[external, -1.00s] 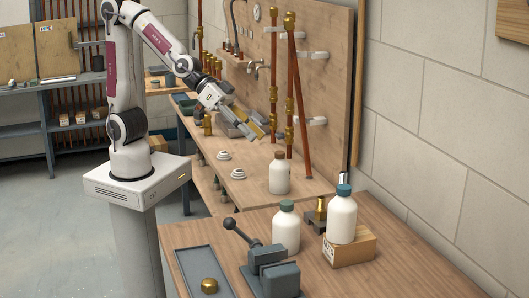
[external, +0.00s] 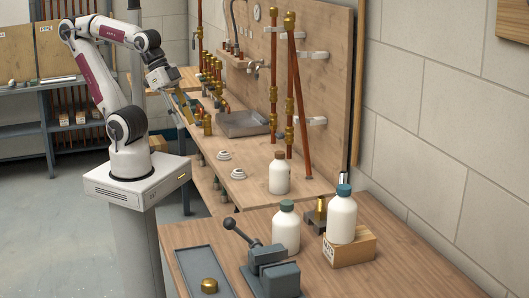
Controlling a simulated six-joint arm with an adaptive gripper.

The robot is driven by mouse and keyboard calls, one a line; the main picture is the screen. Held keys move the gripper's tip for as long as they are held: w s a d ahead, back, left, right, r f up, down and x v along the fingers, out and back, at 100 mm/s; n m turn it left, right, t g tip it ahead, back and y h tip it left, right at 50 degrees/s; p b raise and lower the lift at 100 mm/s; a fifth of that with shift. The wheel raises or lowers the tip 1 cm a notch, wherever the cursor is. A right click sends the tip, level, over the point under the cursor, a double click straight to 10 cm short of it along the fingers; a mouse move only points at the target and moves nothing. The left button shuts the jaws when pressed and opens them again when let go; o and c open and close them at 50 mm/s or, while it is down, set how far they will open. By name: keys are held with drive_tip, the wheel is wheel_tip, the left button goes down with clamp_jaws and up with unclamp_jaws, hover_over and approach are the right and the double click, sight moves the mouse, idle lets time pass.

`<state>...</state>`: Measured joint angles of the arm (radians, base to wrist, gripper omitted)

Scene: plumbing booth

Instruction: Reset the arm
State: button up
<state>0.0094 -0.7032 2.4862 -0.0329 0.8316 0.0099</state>
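My gripper (external: 182,107) hangs from my raised, folded arm, pointing down at the left edge of the workbench (external: 255,192). Two yellowish fingers show with what looks like a gap between them. I see nothing held between them, though the view is small. Brass fittings stand just to the right of the gripper; I cannot tell whether it touches them.
Copper pipes (external: 289,90) with brass joints stand against the wooden back panel. White bottles (external: 279,174), a grey vise (external: 270,270) and a brass cap (external: 209,286) are on the surfaces nearer the camera. Open floor lies left.

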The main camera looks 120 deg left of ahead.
drive_tip(key=shift+s+a+f, duration=0.15)
drive_tip(key=shift+s+a, duration=0.1)
drive_tip(key=shift+s, duration=0.3)
drive_tip(key=shift+s+a+f, duration=0.1)
drive_tip(key=shift+s+a, duration=0.1)
drive_tip(key=shift+s, duration=0.35)
idle(0.6)
